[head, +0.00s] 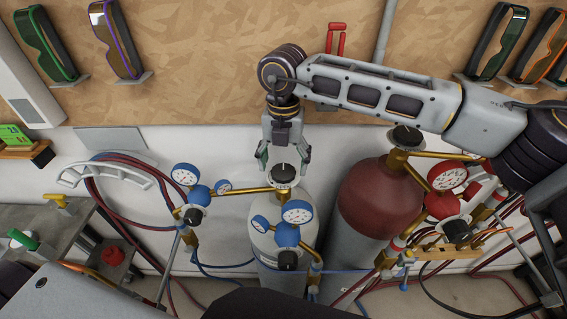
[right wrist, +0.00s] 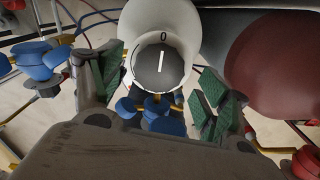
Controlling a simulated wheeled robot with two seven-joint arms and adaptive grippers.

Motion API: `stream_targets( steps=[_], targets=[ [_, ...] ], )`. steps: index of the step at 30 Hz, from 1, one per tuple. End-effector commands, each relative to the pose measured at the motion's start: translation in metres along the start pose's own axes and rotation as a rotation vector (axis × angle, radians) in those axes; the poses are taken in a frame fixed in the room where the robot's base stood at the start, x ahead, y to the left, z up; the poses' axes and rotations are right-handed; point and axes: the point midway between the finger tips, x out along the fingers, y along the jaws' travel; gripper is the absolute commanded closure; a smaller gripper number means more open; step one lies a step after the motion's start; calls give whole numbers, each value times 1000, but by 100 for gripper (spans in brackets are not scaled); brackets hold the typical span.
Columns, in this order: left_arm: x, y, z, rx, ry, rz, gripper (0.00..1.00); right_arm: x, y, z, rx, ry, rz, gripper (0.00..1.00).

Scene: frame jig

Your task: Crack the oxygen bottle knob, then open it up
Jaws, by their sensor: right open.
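The oxygen bottle (head: 268,240) is the pale grey cylinder with blue regulators, in the middle of the head view. Its black knob (head: 284,173) sits on top, with a white pointer line. In the right wrist view the knob (right wrist: 158,66) shows face-on, its white line pointing close to the 0 mark. My right gripper (head: 283,160) is above the knob, pointing down, open and empty. In the right wrist view its green-padded fingers (right wrist: 158,100) stand apart to either side of the knob, and I see no contact. My left gripper is not in view.
A dark red bottle (head: 380,196) with its own black knob (head: 407,135) and red gauges stands close on the right. Blue gauges (head: 297,212) sit on brass fittings around the oxygen bottle. A hose coil (head: 115,190) hangs on the wall at left.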

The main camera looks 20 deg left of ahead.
Motion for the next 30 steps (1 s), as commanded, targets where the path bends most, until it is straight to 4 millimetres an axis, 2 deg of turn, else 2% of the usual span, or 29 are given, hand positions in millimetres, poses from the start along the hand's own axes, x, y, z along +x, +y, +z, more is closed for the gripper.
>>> stream_targets(
  steps=[6,17,27,28,30],
  targets=[
    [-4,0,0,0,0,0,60,15,0,0,1,0,0,24],
    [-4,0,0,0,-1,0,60,19,0,0,1,0,0,24],
    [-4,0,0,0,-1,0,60,19,0,0,0,0,0,66],
    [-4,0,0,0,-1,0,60,19,0,0,0,0,0,69],
    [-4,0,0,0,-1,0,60,19,0,0,0,0,0,69]
  ],
)
